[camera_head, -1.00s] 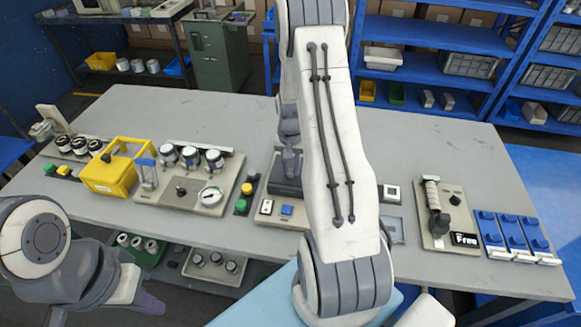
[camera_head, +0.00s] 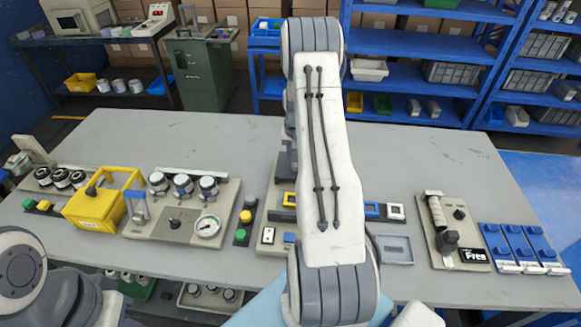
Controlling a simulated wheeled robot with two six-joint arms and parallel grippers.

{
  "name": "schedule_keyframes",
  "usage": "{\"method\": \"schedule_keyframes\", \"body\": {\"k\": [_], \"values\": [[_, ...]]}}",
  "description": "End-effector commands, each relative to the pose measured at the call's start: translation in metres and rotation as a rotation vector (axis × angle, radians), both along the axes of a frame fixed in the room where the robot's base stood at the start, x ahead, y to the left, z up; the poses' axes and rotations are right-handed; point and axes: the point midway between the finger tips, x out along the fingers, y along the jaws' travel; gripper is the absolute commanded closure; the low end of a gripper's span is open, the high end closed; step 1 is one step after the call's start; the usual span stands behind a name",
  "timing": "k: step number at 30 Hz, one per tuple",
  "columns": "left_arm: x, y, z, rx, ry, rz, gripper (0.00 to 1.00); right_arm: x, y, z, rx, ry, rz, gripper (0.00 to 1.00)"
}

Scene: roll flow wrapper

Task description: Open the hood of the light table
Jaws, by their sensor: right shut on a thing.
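The light table (camera_head: 268,241) is a beige panel unit in the middle of the grey bench, with small yellow, blue and white switches showing on both sides of my right arm. A dark grey piece, which looks like its hood (camera_head: 284,168), stands at its back left and is mostly hidden by the arm. My right gripper (camera_head: 291,150) is at the top of this piece, largely behind the arm, and is shut on it. How far the hood is raised cannot be seen clearly. My left arm is at the lower left, and its gripper is out of view.
A gauge panel (camera_head: 165,223) and a yellow box (camera_head: 92,208) stand to the left. A panel with a lever (camera_head: 452,232) and blue clamps (camera_head: 515,245) stand to the right. The bench's back part is clear. Blue shelves (camera_head: 420,70) stand behind.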

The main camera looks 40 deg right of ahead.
Motion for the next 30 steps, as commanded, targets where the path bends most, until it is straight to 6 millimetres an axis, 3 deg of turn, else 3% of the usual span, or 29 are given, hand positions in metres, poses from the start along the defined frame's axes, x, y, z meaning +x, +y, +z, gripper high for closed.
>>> {"method": "schedule_keyframes", "body": {"k": [6, 7, 9, 21, 30], "values": [[0.0, 0.0, 0.0, 0.0, 0.0, 0.0, 1.0, 0.001, -0.001, 0.001, -0.001, -0.005, -0.002, 1.0], [0.0, 0.0, 0.0, 0.0, 0.0, 0.0, 1.0, 0.001, -0.001, 0.001, -0.001, -0.005, -0.002, 0.64], [0.0, 0.0, 0.0, 0.0, 0.0, 0.0, 1.0, 0.001, -0.001, 0.001, -0.001, -0.005, -0.002, 0.38], [0.0, 0.0, -0.002, 0.0, 0.0, 0.0, 1.0, 0.001, 0.0, 0.005, -0.002, -0.004, -0.002, 0.38], [0.0, 0.0, -0.014, 0.0, 0.0, 0.0, 1.0, 0.002, 0.0, 0.058, -0.005, -0.008, 0.0, 0.38]]}}
